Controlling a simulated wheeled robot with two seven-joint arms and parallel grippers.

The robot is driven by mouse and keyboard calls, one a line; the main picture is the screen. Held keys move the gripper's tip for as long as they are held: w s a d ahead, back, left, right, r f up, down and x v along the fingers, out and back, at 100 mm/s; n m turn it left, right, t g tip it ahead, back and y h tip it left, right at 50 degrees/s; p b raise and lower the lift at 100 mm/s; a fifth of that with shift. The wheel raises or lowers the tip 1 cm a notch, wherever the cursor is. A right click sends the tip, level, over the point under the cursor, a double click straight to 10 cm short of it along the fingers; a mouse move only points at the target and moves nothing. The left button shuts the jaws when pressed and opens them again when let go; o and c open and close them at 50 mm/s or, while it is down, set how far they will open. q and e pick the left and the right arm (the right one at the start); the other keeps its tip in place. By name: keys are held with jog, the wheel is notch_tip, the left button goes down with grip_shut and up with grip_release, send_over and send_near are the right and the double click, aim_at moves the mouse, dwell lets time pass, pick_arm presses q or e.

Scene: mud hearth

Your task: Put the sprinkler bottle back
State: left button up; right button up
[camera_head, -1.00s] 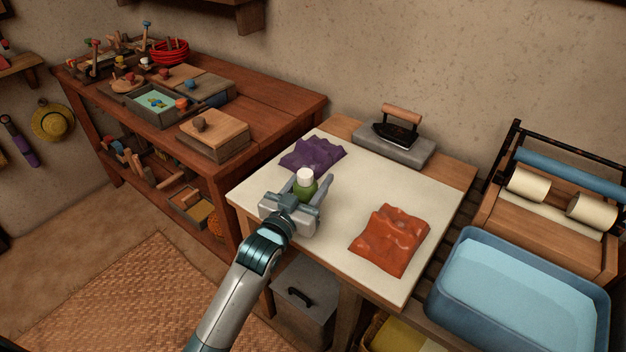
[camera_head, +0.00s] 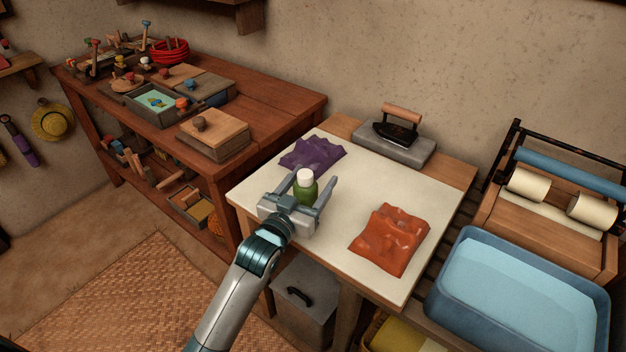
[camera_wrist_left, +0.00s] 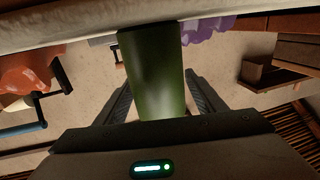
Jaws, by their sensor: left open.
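The sprinkler bottle (camera_head: 306,190) is green with a white cap and stands upright near the left front of the white-covered ironing table (camera_head: 358,182). My left gripper (camera_head: 307,190) is open, with one finger on each side of the bottle. In the left wrist view the green bottle (camera_wrist_left: 153,72) fills the middle, between the two dark fingers (camera_wrist_left: 155,100), with a gap visible on each side. The bottle's base is hidden behind the gripper in the head view. My right gripper is not in view.
A crumpled purple cloth (camera_head: 312,154) lies behind the bottle, and an orange cloth (camera_head: 390,240) lies to its right. An iron (camera_head: 397,130) rests on a grey slab at the back. A blue water basin (camera_head: 520,290) and a roller wringer (camera_head: 560,200) stand at the right.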

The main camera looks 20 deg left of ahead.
aim_at(299, 199)
pick_arm(q)
jog(key=s, duration=0.3)
jog(key=s+a, duration=0.1)
jog(key=s, duration=0.6)
jog(key=shift+s+a+b, duration=0.35)
jog(key=shift+s, duration=0.05)
jog(key=shift+s+f, duration=0.1)
jog(key=shift+s, duration=0.25)
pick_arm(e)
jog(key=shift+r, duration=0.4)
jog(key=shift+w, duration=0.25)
